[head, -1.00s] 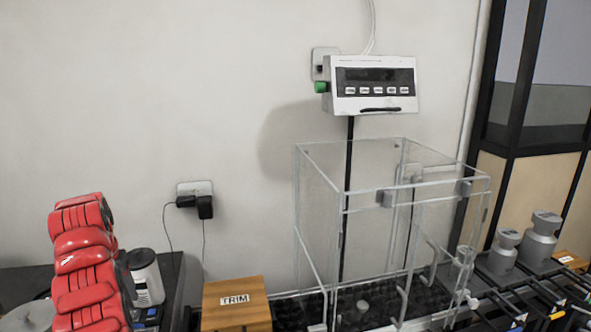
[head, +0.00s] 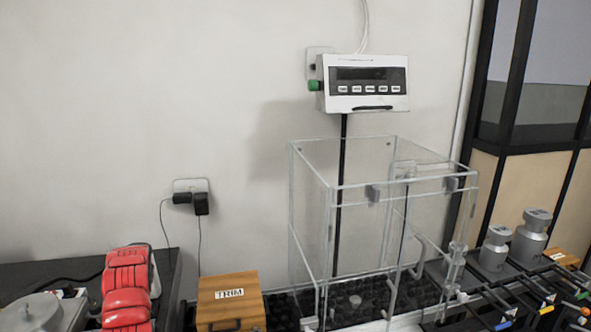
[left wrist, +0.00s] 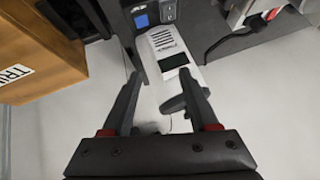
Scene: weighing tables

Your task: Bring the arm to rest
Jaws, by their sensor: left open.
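My left arm (head: 127,290), with red covers, shows at the lower left of the head view. Its gripper is below that picture. In the left wrist view my left gripper (left wrist: 163,95) has its two dark fingers apart with nothing held between them. My right gripper is in neither view.
A wooden TRIM box (head: 230,300) stands right of my left arm, and also shows in the left wrist view (left wrist: 40,50). A clear glass enclosure (head: 375,230) stands on a black pad. Metal weights (head: 530,238) are at the right.

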